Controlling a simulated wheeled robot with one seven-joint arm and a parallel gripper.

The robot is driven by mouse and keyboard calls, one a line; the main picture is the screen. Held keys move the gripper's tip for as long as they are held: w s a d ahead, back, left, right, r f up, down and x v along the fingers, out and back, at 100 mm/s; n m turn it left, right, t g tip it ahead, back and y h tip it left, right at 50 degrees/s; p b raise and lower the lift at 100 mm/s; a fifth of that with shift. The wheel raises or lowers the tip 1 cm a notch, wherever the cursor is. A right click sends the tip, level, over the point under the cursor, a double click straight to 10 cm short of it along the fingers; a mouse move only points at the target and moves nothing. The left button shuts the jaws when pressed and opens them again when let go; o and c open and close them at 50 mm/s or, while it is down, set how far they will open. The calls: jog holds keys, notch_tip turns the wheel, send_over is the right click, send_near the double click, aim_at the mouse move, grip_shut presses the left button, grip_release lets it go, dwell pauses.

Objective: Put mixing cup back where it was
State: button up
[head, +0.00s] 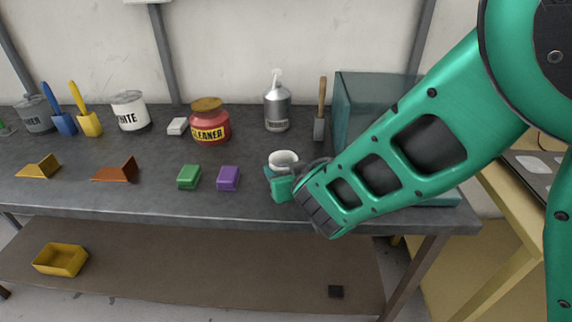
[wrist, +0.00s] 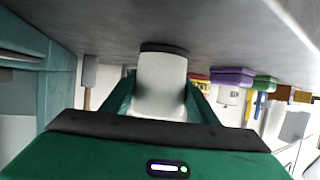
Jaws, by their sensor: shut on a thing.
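The white mixing cup (head: 284,157) is upright near the front edge of the grey table, right of the purple block. My gripper (head: 281,181) is shut on it from the front right. In the wrist view, which is upside down, the cup (wrist: 162,84) sits between the two green fingers of my gripper (wrist: 160,95). Its dark-banded end is close to the table surface; I cannot tell whether it touches. The cup's lower part is hidden in the head view by the gripper.
A purple block (head: 228,178) and a green block (head: 189,177) lie left of the cup. A silver pump bottle (head: 277,108), a red cleaner can (head: 209,124) and a scraper (head: 320,112) stand behind. A teal glass-sided box (head: 362,100) stands at right, behind my arm.

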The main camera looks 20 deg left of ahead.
jog(key=o, duration=1.3)
jog(key=shift+f, duration=0.1)
jog(key=v, duration=1.2)
jog(key=shift+a, duration=0.1)
